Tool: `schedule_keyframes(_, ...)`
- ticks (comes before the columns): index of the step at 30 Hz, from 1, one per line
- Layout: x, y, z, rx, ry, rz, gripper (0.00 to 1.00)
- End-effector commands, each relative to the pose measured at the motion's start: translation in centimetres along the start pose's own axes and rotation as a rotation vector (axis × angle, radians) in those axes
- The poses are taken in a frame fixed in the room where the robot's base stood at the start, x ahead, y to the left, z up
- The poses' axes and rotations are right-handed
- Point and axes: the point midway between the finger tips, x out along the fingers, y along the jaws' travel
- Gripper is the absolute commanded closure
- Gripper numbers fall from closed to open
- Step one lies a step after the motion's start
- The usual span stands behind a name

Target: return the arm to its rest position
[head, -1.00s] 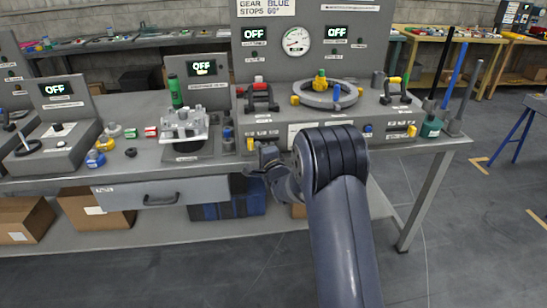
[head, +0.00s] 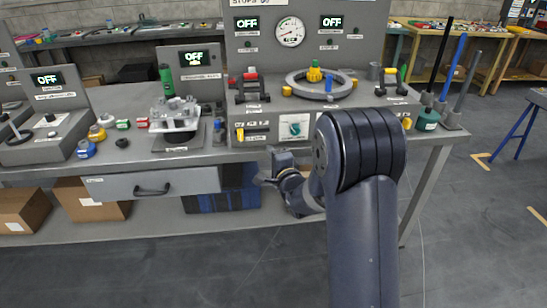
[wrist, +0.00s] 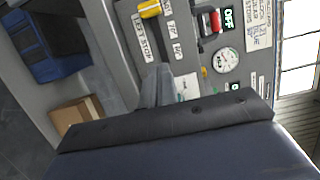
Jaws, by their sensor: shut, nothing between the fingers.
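My arm rises from the bottom of the head view, dark blue-grey, and bends at a large ribbed joint. My gripper (head: 258,180) is small and partly turned away, in front of the bench edge and to the left of that joint. It holds nothing. In the wrist view the gripper (wrist: 155,85) shows as grey fingers close together, with the panel face beyond them. My own dark arm link fills the lower part of that view.
The grey bench (head: 210,157) carries an upright panel, a grey ring (head: 320,85) and a clear fixture (head: 175,120). A drawer (head: 150,186) is under the bench edge, left of my gripper. Cardboard boxes (head: 90,205) sit on the lower shelf. Open floor lies in front.

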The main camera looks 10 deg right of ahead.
Motion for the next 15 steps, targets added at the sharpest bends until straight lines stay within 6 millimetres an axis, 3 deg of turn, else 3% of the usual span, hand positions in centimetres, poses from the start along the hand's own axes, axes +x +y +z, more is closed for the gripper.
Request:
schedule_keyframes(6,-1.36,0.02,-0.01,0.000,0.000,0.000,1.00)
schedule_keyframes(15,-1.40,0.01,0.01,-0.001,0.000,0.000,1.00)
